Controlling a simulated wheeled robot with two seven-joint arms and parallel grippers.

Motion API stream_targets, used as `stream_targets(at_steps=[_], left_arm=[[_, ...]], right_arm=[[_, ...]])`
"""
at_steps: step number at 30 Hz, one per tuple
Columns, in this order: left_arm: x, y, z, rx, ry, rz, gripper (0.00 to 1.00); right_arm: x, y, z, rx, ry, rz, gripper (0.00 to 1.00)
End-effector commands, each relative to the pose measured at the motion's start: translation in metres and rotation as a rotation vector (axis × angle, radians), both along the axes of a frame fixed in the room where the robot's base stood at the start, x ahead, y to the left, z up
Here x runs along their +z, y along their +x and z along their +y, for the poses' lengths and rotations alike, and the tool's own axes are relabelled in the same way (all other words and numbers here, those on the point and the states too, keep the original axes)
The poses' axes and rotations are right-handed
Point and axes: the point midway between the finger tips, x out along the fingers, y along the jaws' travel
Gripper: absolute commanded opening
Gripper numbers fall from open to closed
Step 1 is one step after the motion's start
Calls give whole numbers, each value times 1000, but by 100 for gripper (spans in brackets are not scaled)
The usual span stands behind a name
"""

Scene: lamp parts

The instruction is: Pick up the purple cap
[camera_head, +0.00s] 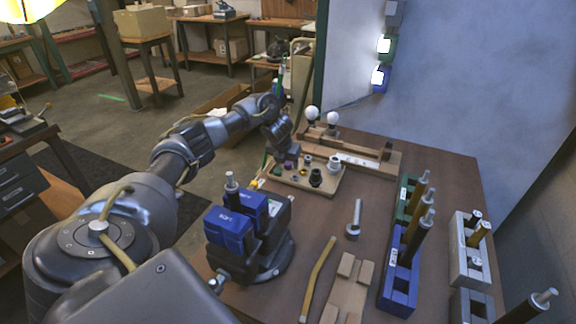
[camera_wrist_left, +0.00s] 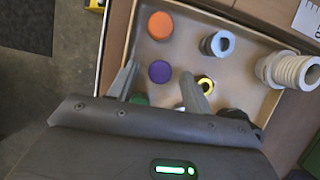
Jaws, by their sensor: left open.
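The purple cap (camera_wrist_left: 160,72) lies in the shallow tray (camera_wrist_left: 135,50) and shows as a round disc in the left wrist view. My left gripper (camera_wrist_left: 158,70) is open, with one fingertip to each side of the cap in that picture. I cannot tell how high the fingers are above it. In the head view my left gripper (camera_head: 284,156) is over the left end of the tray (camera_head: 322,189), and the cap is largely hidden there. My right gripper is not in view.
An orange cap (camera_wrist_left: 160,25) lies beyond the purple one. A green cap (camera_wrist_left: 139,99) is partly hidden by my gripper. A grey-blue ring (camera_wrist_left: 218,44) and a yellow ring (camera_wrist_left: 206,85) lie to the right. A blue vise (camera_head: 233,228) stands at the table's left.

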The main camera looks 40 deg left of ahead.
Motion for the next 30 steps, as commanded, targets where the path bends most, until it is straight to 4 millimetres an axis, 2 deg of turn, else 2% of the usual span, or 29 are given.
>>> stream_targets(at_steps=[9, 18, 20, 30], left_arm=[[-6, 2, 1, 0, 1, -1, 50], [-5, 2, 1, 0, 1, -1, 11], [-5, 2, 1, 0, 1, -1, 5], [-3, 3, 1, 0, 1, -2, 5]], right_arm=[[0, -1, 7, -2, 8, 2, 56], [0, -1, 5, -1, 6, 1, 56], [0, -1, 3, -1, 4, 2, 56], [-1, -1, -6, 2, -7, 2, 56]])
